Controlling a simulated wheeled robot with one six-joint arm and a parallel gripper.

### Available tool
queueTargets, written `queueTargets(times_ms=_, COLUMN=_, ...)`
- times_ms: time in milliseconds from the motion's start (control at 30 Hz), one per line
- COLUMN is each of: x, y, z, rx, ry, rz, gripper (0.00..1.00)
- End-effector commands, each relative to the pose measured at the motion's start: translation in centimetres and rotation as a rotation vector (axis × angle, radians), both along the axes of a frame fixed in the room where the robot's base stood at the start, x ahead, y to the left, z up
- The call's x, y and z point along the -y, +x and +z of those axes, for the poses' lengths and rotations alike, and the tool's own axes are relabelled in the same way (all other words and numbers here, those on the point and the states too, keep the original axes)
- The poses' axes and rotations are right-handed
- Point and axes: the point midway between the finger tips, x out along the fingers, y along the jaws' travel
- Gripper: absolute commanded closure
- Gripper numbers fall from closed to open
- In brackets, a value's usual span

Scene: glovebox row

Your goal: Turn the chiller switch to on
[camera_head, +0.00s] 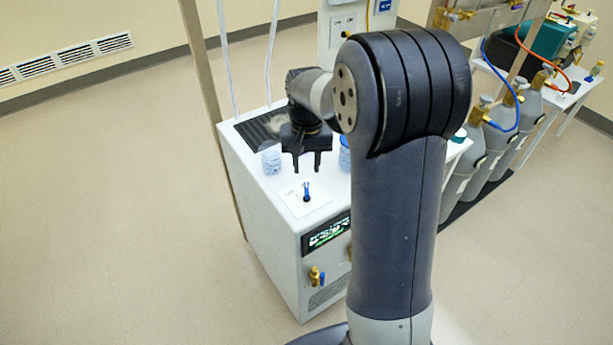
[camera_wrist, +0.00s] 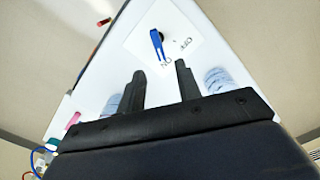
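The chiller (camera_head: 265,225) is a white cabinet with a dark grille on top and a lit display on its front. Its switch (camera_head: 307,190) is a small blue lever on a white plate on the top, near the front edge. In the wrist view the blue switch lever (camera_wrist: 157,44) lies beyond my fingertips, one end close to the "ON" lettering; "OFF" is to its right. I cannot tell surely which setting it is at. My gripper (camera_head: 307,168) points down above the chiller top, behind the switch. Its fingers (camera_wrist: 158,78) are apart and empty, not touching the switch.
Two blue-and-white containers stand either side of my gripper, one left (camera_head: 271,159) and one right (camera_head: 345,155), partly hidden by my arm. A brass valve (camera_head: 314,275) is on the chiller front. Grey gas cylinders (camera_head: 487,150) stand at right. The floor at left is clear.

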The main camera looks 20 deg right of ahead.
Motion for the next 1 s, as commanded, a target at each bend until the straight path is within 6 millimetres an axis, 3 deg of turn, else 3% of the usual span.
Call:
queueTargets(times_ms=100, x=0.0, y=0.0, z=2.2, rx=0.003, ry=0.0, rz=0.0, gripper=0.67)
queueTargets(times_ms=300, x=0.0, y=0.0, z=4.1, rx=0.001, ry=0.0, rz=0.0, gripper=0.67)
queueTargets(times_ms=1000, x=0.0, y=0.0, z=4.2, rx=-0.001, ry=0.0, rz=0.0, gripper=0.67)
